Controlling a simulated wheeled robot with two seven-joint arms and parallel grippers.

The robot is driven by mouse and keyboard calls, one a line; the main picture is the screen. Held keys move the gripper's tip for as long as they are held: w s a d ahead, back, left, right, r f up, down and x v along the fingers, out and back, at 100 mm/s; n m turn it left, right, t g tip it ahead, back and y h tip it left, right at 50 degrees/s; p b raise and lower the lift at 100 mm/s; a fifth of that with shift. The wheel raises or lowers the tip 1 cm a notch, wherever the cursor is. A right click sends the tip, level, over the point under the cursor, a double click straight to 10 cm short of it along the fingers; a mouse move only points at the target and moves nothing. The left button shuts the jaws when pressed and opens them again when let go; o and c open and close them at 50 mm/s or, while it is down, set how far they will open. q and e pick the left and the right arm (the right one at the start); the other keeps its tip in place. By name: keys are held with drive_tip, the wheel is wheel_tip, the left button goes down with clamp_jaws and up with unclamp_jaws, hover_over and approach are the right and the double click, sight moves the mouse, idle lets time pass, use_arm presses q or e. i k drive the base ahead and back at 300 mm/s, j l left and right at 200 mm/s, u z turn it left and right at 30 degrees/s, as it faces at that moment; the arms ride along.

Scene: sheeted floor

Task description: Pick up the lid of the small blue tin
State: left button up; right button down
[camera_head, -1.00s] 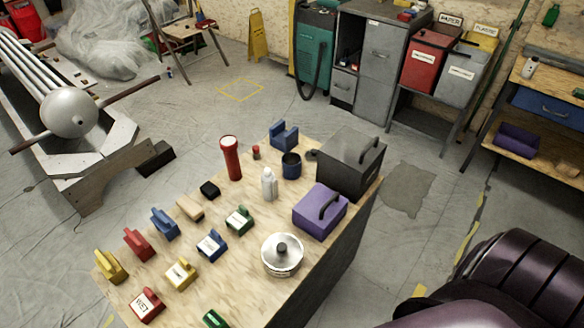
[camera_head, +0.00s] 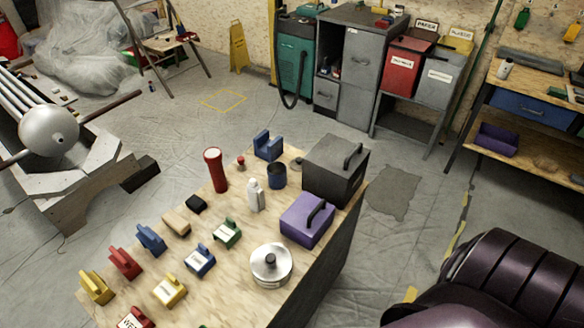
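A small dark blue tin (camera_head: 277,176) stands upright near the back of the wooden table, between a white bottle and a dark grey box. Its top shows a dark round opening or surface; I cannot tell whether a lid is on it. A small grey round piece (camera_head: 296,164) lies just behind the tin, beside the box, partly hidden; I cannot tell whether it is a lid. Neither of my grippers is in view.
The plywood table (camera_head: 232,275) also holds a red flashlight (camera_head: 215,170), white bottle (camera_head: 255,195), blue holder (camera_head: 268,146), grey box (camera_head: 335,170), purple box (camera_head: 307,220) and several coloured blocks. A dark ribbed form (camera_head: 515,275) fills the lower right.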

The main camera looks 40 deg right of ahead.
sight(296, 163)
drive_tip(key=i+l+u, duration=0.1)
drive_tip(key=l+u, duration=0.3)
drive_tip(key=l, duration=0.75)
drive_tip(key=k+l+u, duration=0.1)
drive_tip(key=l+u, duration=0.3)
drive_tip(key=l, duration=0.7)
